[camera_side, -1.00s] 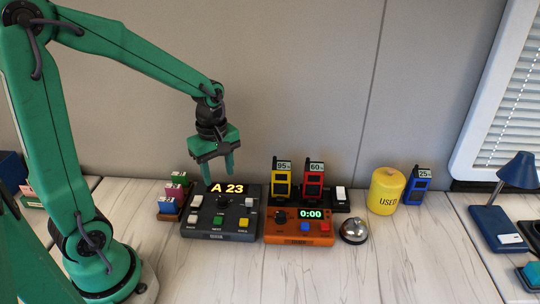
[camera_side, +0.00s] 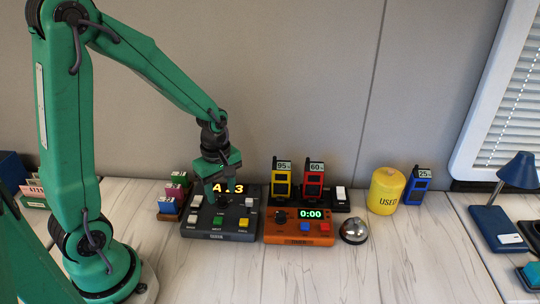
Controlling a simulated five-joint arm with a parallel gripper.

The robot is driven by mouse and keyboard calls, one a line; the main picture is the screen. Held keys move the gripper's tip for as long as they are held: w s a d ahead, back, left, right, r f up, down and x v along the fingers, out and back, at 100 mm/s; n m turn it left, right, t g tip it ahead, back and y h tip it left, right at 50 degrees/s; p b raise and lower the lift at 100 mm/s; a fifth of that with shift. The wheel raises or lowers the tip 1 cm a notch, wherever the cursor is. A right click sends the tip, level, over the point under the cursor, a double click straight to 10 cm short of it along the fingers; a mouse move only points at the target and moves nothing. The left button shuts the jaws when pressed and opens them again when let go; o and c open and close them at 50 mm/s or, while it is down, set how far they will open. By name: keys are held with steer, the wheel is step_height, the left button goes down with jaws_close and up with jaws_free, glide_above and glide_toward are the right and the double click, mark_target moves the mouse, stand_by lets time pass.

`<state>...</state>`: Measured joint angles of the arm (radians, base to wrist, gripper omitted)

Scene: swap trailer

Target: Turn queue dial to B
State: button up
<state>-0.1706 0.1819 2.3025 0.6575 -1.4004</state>
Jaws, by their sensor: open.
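The queue box (camera_side: 232,234) is a dark grey console on the table, left of centre. It has a lit yellow display (camera_side: 238,188), partly covered by my gripper; an "A" and a "3" show. The round black dial (camera_side: 223,201) sits on its top face, just under my gripper. White, green and yellow buttons lie around the dial. My gripper (camera_side: 217,196) is open and points down at the dial, its fingertips low over it. I cannot tell whether the fingers touch the dial.
An orange timer box (camera_side: 298,238) reading 0:00 stands close to the right, with yellow (camera_side: 281,183) and red (camera_side: 314,183) handsets behind it. A bell (camera_side: 354,231) and yellow "USED" canister (camera_side: 386,191) are further right. Small colored blocks (camera_side: 172,202) stand left. The front table is clear.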

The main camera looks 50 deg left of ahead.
steer(key=shift+f, duration=1.05)
steer(key=c, duration=1)
steer(key=shift+m, duration=0.5)
steer(key=m, duration=0.3)
steer(key=shift+m, duration=2.4)
